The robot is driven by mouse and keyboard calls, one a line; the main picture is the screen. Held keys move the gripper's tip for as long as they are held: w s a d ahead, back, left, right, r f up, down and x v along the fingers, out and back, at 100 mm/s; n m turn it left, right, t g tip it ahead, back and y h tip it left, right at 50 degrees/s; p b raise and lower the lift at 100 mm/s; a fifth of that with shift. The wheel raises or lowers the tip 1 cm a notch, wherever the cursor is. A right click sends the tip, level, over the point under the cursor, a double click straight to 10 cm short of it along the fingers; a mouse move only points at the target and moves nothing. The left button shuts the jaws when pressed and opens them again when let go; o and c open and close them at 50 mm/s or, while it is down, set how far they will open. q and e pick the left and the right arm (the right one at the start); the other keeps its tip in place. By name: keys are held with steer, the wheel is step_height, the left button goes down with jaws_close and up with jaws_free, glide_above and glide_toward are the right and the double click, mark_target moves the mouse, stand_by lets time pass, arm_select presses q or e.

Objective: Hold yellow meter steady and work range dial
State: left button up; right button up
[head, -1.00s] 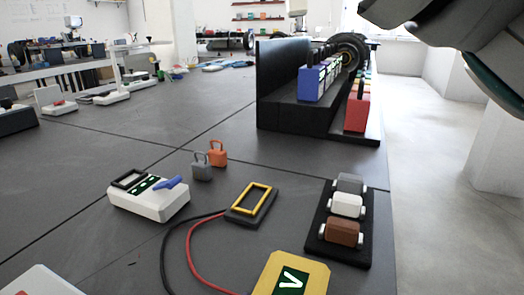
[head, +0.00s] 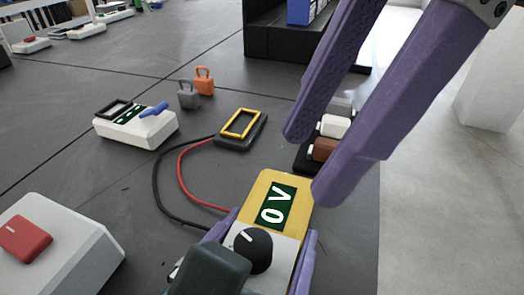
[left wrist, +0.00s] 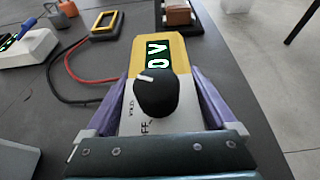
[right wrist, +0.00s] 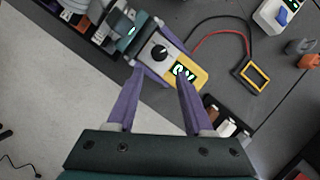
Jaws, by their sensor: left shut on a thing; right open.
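The yellow meter (head: 293,183) lies on the dark bench with a green display reading "0 V". Its black range dial (head: 253,250) has a white pointer mark and sits on a pale panel; the dial also shows in the left wrist view (left wrist: 155,93). My left gripper (head: 262,250) is shut on the meter, one purple finger along each side. My right gripper (head: 308,165) is open and empty above the bench, beyond the meter's display end. In the right wrist view the meter (right wrist: 200,80) shows between and beyond the right fingers (right wrist: 155,95).
Red and black leads run from the meter to a yellow-framed probe block (head: 240,125). A white device with a blue lever (head: 140,127), orange padlock (head: 204,82) and grey padlock (head: 188,96) stand left. A rack of blocks (head: 325,150) is partly behind my right fingers. A red-switch box (head: 60,250) is front left.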

mark_target(253, 242)
steer(key=x, duration=1)
steer(key=shift+s+a+f, duration=0.1)
steer(key=shift+a+f, duration=0.05)
steer(key=shift+a, duration=0.05)
jaws_close()
